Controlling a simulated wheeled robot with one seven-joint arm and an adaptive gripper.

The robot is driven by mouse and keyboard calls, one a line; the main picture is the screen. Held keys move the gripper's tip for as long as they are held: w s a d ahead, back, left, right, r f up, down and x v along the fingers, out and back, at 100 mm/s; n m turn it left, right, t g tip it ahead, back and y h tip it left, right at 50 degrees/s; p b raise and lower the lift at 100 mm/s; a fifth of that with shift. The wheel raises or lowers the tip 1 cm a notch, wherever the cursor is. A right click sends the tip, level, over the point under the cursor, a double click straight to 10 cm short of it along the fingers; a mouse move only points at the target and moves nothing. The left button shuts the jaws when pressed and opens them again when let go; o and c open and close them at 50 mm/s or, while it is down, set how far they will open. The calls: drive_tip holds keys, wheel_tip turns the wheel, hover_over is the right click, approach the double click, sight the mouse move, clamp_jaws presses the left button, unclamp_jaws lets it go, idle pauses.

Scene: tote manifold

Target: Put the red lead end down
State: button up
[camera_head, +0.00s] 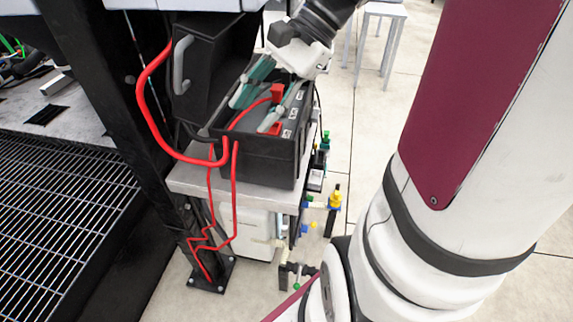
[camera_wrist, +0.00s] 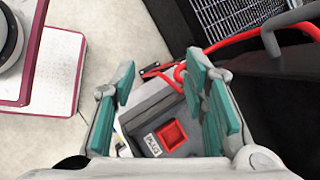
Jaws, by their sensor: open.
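My gripper (camera_head: 254,112) is open over the black open-topped box, its two teal-padded fingers spread and reaching down into it. A red block (camera_head: 277,92) with a red cable beside it shows behind the fingers; it looks like the red lead end. A second red piece (camera_head: 276,129) lies near the closer fingertip. In the wrist view my gripper (camera_wrist: 163,90) has a grey housing with a red square (camera_wrist: 171,133) and a "PLUS" label between its fingers. Nothing is clamped. The fingers hide part of the red cable, so I cannot tell whether the lead end touches anything.
The black box (camera_head: 262,160) stands on a grey shelf (camera_head: 190,182) beside a dark post (camera_head: 115,110). Its raised lid has a grey handle (camera_head: 181,64). A thick red cable (camera_head: 150,110) loops past the post. Small coloured parts (camera_head: 335,200) stand on the right.

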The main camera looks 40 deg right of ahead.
drive_tip(key=s+a+n+h, duration=0.3)
drive_tip(key=s+n, duration=0.4)
drive_tip(key=s+a+n+h, duration=0.2)
drive_tip(key=s+n+h, duration=0.2)
drive_tip(key=s+n, duration=0.3)
drive_tip(key=shift+a+f+n, duration=0.4)
drive_tip(key=shift+n, duration=0.3)
drive_tip(key=shift+s+r, duration=0.1)
